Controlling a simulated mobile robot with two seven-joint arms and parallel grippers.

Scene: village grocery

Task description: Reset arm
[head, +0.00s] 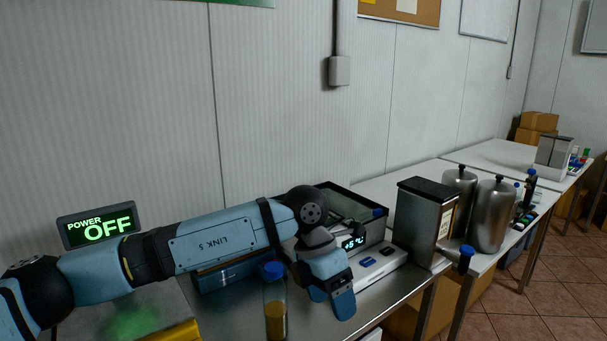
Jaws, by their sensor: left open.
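My left arm comes in from the left, and its blue left gripper (330,294) hangs fingers down at the front of a metal table. Its fingers are open, with nothing seen between them. It is in front of a white device (376,268) with a lit temperature display. A clear bottle (275,312) with a blue cap and yellowish contents stands just left of the gripper, apart from the fingers. My right gripper is not in the head view.
A sign (98,226) reads "POWER OFF" at the left. A metal box dispenser (424,222) and two steel canisters (492,215) stand to the right. A dark open-topped box (345,205) is behind the gripper. Cardboard boxes lie under the tables. The tiled floor (560,285) at right is clear.

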